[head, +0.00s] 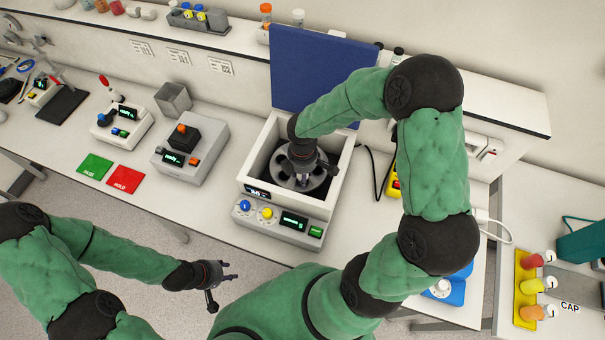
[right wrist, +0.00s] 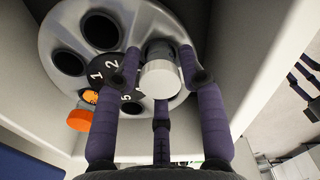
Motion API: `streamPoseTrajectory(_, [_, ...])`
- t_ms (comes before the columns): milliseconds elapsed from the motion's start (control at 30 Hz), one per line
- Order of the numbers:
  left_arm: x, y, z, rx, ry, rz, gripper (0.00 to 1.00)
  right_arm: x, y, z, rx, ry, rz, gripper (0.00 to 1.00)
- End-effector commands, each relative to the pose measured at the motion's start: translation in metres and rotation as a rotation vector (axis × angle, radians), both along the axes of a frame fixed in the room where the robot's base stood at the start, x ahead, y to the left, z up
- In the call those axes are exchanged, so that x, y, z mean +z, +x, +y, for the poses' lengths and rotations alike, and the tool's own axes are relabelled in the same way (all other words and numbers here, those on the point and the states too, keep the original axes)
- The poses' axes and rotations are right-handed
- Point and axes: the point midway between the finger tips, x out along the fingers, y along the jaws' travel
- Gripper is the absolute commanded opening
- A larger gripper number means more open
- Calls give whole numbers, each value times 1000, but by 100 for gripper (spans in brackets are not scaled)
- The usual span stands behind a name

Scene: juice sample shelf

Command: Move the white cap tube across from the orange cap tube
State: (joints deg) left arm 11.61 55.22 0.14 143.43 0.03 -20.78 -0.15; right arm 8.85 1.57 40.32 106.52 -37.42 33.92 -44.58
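The white cap tube (right wrist: 160,78) stands in the grey rotor (right wrist: 178,25) in the right wrist view, its pale cap toward the camera. My right gripper (right wrist: 160,65) has its three purple fingers closed around that cap, at the rotor's edge. The orange cap tube (right wrist: 79,120) sits at the rotor's lower left, partly behind a finger. Dark empty holes show at the upper left. In the head view my right gripper (head: 303,165) is down inside the open centrifuge (head: 254,170) and hides most of the rotor. My left gripper (head: 232,272) is open and empty, low in front of the bench.
The blue lid (head: 310,65) stands raised behind the centrifuge, and the chamber walls surround my right gripper closely. A grey device (head: 205,150) stands to the left, with green (head: 94,166) and red (head: 125,179) mats beyond. A yellow rack (head: 524,262) holds tubes at right.

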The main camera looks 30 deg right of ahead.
Motion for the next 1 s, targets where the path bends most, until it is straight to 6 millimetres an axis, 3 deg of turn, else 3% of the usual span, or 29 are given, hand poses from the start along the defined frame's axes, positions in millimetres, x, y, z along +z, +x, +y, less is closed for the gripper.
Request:
streamPoseTrajectory(467, [0, 0, 0, 0, 0, 0, 40, 7, 1, 0, 0, -1, -2, 60])
streamPoseTrajectory(1000, [0, 0, 0, 0, 0, 0, 40, 101, 1, 0, 0, 0, -3, 60])
